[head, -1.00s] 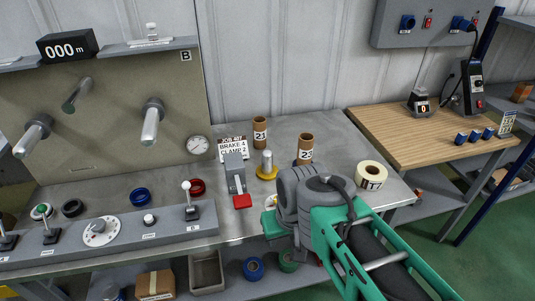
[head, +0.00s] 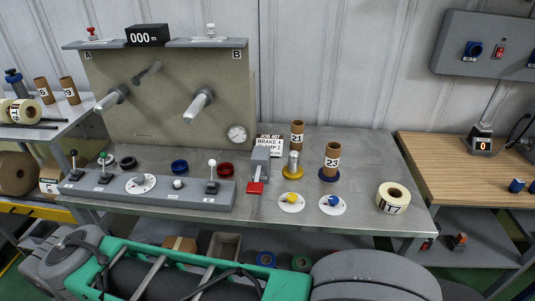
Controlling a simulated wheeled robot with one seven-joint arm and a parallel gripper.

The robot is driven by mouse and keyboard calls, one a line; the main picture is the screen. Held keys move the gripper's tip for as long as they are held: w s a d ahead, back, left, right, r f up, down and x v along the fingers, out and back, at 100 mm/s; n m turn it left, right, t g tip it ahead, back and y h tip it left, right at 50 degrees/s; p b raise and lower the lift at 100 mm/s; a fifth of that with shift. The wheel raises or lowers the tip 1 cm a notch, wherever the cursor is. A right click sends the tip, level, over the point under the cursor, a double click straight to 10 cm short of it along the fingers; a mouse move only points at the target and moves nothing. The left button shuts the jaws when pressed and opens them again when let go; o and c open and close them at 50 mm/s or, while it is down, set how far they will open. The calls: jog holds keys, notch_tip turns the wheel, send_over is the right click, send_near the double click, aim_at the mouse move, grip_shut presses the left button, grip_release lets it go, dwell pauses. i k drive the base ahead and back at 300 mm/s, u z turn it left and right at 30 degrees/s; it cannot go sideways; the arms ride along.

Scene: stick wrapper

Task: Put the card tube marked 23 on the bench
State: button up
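The brown card tube marked 23 (head: 331,160) stands upright at the right part of the grey metal bench (head: 375,150). Its foot is at a round blue base (head: 328,176); whether a post is inside the tube is hidden. A second card tube marked 21 (head: 297,135) stands upright behind it, to the left. My arm lies folded across the bottom of the head view, and my gripper is out of view. Nothing of mine touches the tube marked 23.
A metal post on a yellow base (head: 292,170) stands left of the tube. The bench's back right is clear.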

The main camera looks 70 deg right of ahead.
aim_at(322, 149)
jog(key=u, duration=0.35)
jog(key=k, duration=1)
jog(key=z, duration=0.8)
